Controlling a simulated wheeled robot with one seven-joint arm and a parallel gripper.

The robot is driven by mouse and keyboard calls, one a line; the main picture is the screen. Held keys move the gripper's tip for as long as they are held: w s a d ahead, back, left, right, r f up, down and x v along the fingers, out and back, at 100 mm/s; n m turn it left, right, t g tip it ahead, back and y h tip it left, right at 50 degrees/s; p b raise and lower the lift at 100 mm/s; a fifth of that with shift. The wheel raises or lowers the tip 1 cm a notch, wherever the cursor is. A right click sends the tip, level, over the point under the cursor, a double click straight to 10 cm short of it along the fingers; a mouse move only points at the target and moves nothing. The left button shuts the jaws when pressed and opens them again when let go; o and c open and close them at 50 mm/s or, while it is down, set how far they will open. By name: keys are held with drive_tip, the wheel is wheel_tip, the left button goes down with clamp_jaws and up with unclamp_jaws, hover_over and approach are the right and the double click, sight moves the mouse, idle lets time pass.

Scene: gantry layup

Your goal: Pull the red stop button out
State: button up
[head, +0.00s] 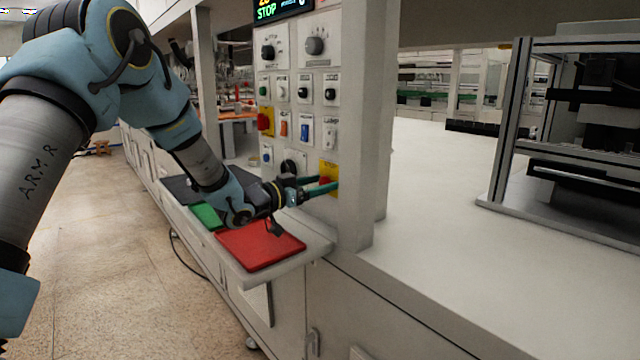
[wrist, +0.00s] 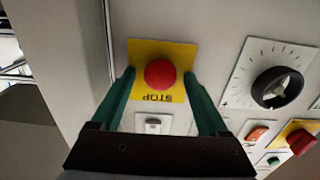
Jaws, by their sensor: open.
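The red stop button (wrist: 160,74) is a round red knob on a yellow plate (wrist: 183,52) marked STOP, upside down in the wrist view. In the head view the yellow plate (head: 328,166) is low on the right of the control panel, and my gripper partly hides the button. My gripper (wrist: 160,80) is open, with one green finger on each side of the button. A gap shows between each finger and the button in the wrist view. In the head view my gripper (head: 322,186) reaches the panel from the left. Whether the fingertips touch the plate I cannot tell.
The panel (head: 318,80) carries several other switches and knobs. A black dial (wrist: 277,88) and a red switch on a yellow plate (wrist: 300,138) lie right of the button in the wrist view. A red tray (head: 260,250) lies on the shelf below my wrist. A post (head: 362,130) stands just right.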

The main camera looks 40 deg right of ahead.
clamp_jaws()
idle(0.5)
idle(0.8)
